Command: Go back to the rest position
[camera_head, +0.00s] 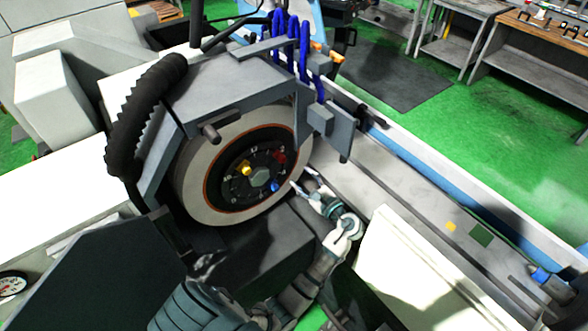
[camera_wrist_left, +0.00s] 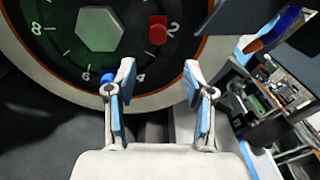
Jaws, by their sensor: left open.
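My left gripper (camera_head: 304,182) is open and empty in the head view, just right of the lower right edge of the grinding wheel (camera_head: 190,187). In the left wrist view its two fingers (camera_wrist_left: 158,78) stand wide apart with nothing between them. The wheel's black numbered hub (camera_head: 235,185) carries a grey hex nut (camera_head: 261,178), a yellow knob (camera_head: 245,169), a red knob (camera_head: 279,158) and a blue knob (camera_head: 275,187). In the left wrist view the blue knob (camera_wrist_left: 106,90) shows beside the left finger; I cannot tell whether they touch. My right gripper is not in view.
A grey wheel guard (camera_head: 225,85) with blue hoses (camera_head: 304,45) rises above the wheel. A pale machine block (camera_head: 405,265) stands right of my arm. The long machine bed (camera_head: 440,215) runs to the lower right. Workbenches (camera_head: 535,60) stand at the back right beyond green floor.

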